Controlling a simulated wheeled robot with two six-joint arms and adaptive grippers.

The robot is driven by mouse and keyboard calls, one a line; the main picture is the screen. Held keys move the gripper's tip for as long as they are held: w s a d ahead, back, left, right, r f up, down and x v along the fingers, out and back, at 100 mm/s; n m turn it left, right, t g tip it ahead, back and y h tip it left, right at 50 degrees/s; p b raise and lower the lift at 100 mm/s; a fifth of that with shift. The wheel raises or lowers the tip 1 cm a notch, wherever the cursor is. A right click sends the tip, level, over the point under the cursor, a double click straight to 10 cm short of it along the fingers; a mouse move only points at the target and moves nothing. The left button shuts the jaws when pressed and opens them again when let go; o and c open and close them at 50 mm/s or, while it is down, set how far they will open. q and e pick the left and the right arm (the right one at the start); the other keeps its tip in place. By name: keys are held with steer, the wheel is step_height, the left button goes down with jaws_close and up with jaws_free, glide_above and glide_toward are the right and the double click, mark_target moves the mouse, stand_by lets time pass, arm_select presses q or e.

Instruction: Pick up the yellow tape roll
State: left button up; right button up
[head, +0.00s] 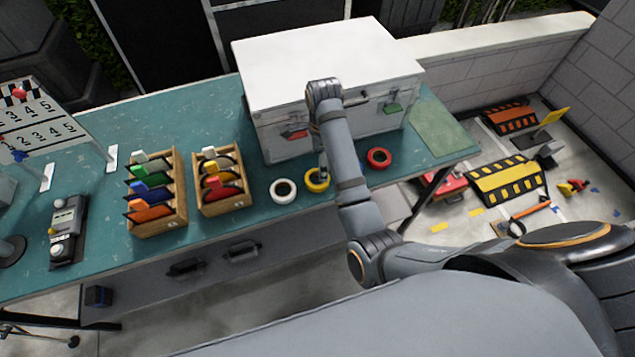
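The yellow tape roll (315,184) lies on the green table top, between a white tape roll (283,191) on its left and a red tape roll (379,158) on its right. My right arm reaches in from the right, and its forearm passes just right of the yellow roll. My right gripper (323,173) points down at the yellow roll's right part. It is small and partly hidden by my arm, so I cannot tell whether its fingers are open or closed on the roll. My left gripper is not in view.
A large white-lidded metal case (325,62) stands right behind the rolls. Two wooden trays (156,225) (222,206) with coloured items stand to the left. A grey device (67,229) lies farther left. The table's front edge is close to the rolls.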

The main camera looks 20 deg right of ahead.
mark_target(312, 187)
steer(key=f+b, duration=0.2)
steer(key=f, duration=0.1)
steer(key=shift+w+a+f, duration=0.1)
steer(key=shift+w+f, duration=0.1)
steer(key=shift+f, duration=0.05)
step_height(312, 187, down, 3)
steer(key=b, duration=0.3)
steer(key=shift+w+a+f+b, duration=0.1)
steer(key=shift+w+a+b, duration=0.05)
steer(key=shift+b, duration=0.2)
steer(key=shift+w+a+f, duration=0.1)
steer(key=shift+w+f, duration=0.1)
steer(key=shift+f, duration=0.75)
steer(key=shift+s+r, duration=0.1)
steer(key=shift+c, duration=0.7)
steer(key=c, duration=0.9)
steer(key=shift+c, duration=1.1)
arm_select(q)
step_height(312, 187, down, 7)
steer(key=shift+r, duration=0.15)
